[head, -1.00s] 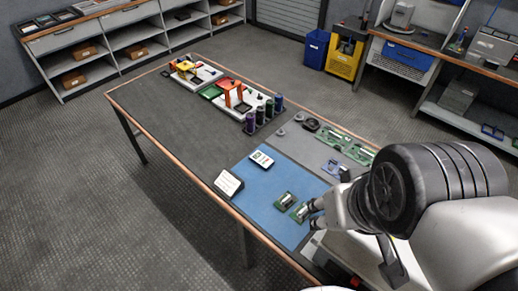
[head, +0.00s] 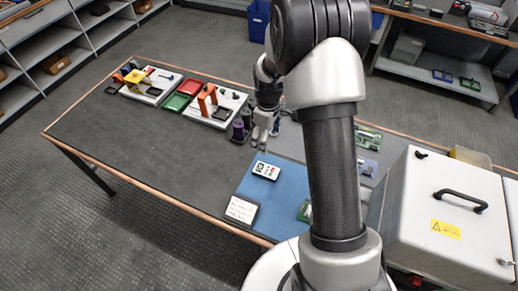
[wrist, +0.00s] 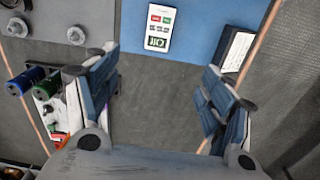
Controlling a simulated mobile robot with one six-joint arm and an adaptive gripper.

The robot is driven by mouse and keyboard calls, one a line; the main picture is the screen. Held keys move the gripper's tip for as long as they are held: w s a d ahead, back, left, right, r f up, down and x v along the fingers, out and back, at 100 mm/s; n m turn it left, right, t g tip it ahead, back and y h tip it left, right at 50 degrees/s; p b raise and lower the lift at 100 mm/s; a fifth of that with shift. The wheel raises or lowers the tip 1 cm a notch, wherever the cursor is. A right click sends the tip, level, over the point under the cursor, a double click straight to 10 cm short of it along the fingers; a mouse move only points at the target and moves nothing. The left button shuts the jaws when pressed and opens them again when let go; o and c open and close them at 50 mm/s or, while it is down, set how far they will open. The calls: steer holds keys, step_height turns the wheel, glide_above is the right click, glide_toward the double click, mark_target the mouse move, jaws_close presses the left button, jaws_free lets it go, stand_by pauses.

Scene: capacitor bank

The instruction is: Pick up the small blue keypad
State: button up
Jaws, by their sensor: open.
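A small white device (head: 266,170) with coloured buttons lies on the blue mat (head: 287,184); it looks like a keypad, but its face is white, not blue. It also shows in the wrist view (wrist: 158,28), with red and green keys and a dark green patch. A small bluish item (head: 367,167) lies on the grey area right of my arm, too small to identify. My gripper (head: 264,138) hangs over the table near the mat's far left corner. In the wrist view, my open, empty gripper (wrist: 155,98) has bare grey table between its fingers, and the device is beyond the fingertips.
Dark cylinders (head: 240,128) stand beside my gripper, left of it. A grey cabinet (head: 445,220) with a handle is at the right. The table's left part is clear.

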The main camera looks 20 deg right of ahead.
steer(key=b, duration=0.3)
glide_above(266, 170)
steer(key=shift+n, duration=0.3)
step_height(266, 170, down, 16)
steer(key=shift+s+f, duration=0.1)
steer(key=shift+d+f+b, duration=0.1)
steer(key=shift+f+b, duration=0.95)
steer(key=shift+f, duration=1.5)
steer(key=shift+f+b, duration=0.25)
steer(key=shift+b, duration=0.05)
steer(key=shift+c, duration=0.4)
steer(key=c, duration=1.1)
